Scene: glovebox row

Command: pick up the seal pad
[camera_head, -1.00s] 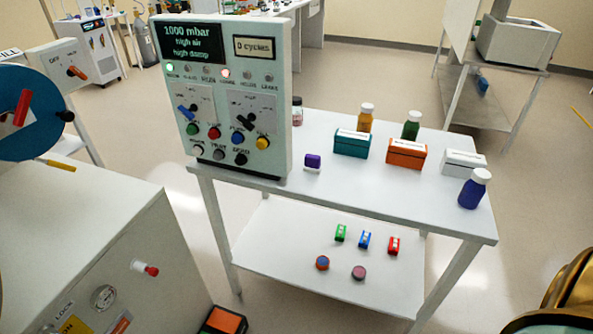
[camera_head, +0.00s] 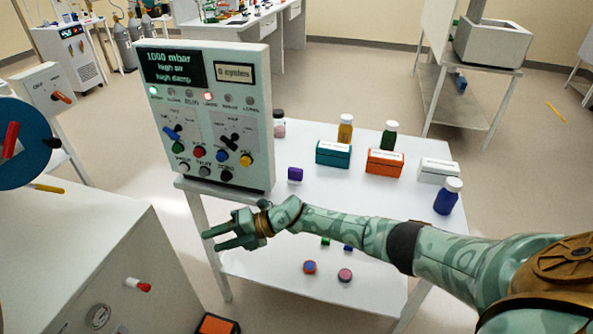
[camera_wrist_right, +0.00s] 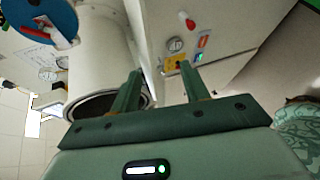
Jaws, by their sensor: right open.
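No thing in view carries a readable seal pad label. My right gripper (camera_head: 211,240) is open and empty, left of and nearer than the purple block, in front of the table's left end. Its two fingers stand apart in the right wrist view (camera_wrist_right: 160,70), with nothing between them. My left gripper is not in view.
A control panel (camera_head: 255,110) stands on the table's left end. Teal (camera_head: 333,154), orange (camera_head: 384,164) and white (camera_head: 438,171) boxes and several bottles stand further right. A white cabinet (camera_head: 60,230) is at left. My right arm hides part of the lower shelf.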

